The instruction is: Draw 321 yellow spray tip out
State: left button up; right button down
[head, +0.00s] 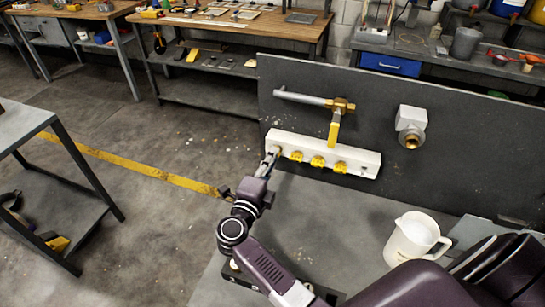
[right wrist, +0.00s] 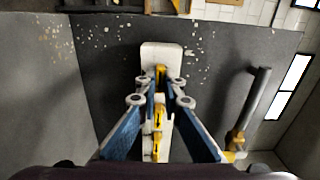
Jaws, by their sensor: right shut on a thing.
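A white rack (head: 352,157) on the grey bench holds several yellow spray tips in a row. My right gripper (head: 272,156) is at the rack's left end, its fingers closed on the yellow tip (right wrist: 161,74) at that end. In the right wrist view, the tip shows between the fingertips of the gripper (right wrist: 161,84), low at the white rack (right wrist: 160,50). I cannot tell whether it has left its slot. The other tips (head: 318,161) stand in the rack to the right. No number on a tip is legible. My left gripper is not in view.
A dark upright panel (head: 375,115) stands behind the rack. It carries a grey tube with a brass and yellow valve (head: 335,120) and a metal fitting with a brass nozzle (head: 411,128). A white jug (head: 410,240) stands at right.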

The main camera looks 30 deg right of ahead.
jog(key=shift+s+a+f, duration=0.1)
jog(key=shift+s+a, duration=0.05)
jog(key=shift+a, duration=0.05)
jog(key=shift+s+a, duration=0.3)
